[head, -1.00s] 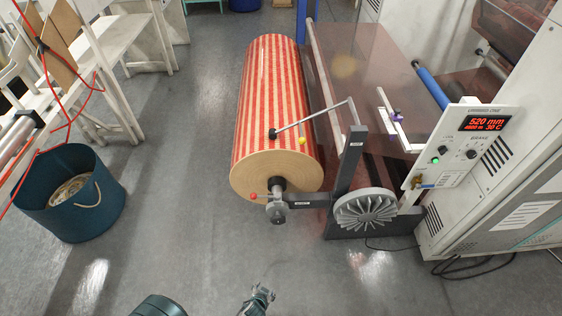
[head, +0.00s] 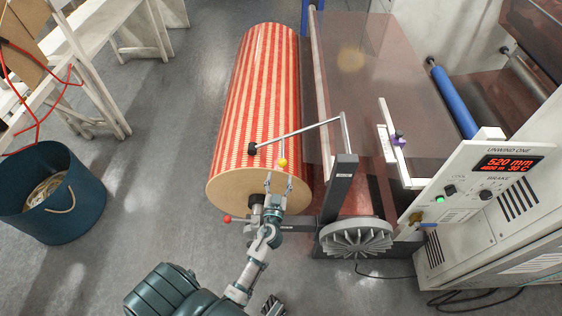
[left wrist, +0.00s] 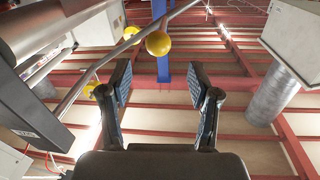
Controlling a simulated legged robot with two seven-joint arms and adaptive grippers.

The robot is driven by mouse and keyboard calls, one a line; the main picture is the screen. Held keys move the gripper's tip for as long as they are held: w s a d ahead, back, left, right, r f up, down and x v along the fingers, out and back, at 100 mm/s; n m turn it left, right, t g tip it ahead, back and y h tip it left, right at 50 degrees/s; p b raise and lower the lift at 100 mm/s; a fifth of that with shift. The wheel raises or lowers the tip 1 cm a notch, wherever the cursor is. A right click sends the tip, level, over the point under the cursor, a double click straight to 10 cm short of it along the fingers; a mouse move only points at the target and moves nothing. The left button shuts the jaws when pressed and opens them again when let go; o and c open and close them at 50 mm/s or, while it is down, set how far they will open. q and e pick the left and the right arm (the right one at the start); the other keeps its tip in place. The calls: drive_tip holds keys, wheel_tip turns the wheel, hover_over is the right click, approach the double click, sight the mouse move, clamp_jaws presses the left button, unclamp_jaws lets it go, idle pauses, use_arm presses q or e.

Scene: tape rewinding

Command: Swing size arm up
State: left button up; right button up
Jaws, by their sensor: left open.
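The size arm (head: 305,130) is a thin bent metal rod from the dark upright post to a black end piece (head: 252,149) resting at the striped roll (head: 258,90). A yellow ball knob (head: 283,162) hangs near that end. My left gripper (head: 279,181) is open just below the knob, in front of the roll's near end face. In the left wrist view, the open fingers (left wrist: 166,80) point up toward a yellow ball (left wrist: 158,43) on the rod; nothing is between the pads. A small dark part at the bottom edge may be my right gripper (head: 273,306); its jaws are unclear.
A red ball knob (head: 227,218) sits by the roll's shaft. A grey finned wheel (head: 355,238) stands right of my left gripper. The control panel (head: 490,185) is farther right. A blue bin (head: 50,195) stands left; floor between bin and roll is clear.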

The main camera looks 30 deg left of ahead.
sight(282, 166)
use_arm(q)
drive_tip(key=x, duration=0.8)
drive_tip(key=shift+w+f+p, duration=0.1)
drive_tip(key=shift+f+p, duration=0.05)
drive_tip(key=shift+p, duration=0.15)
use_arm(e)
wheel_tip(282, 166, down, 3)
drive_tip(key=shift+s+r, duration=0.15)
use_arm(q)
clamp_jaws()
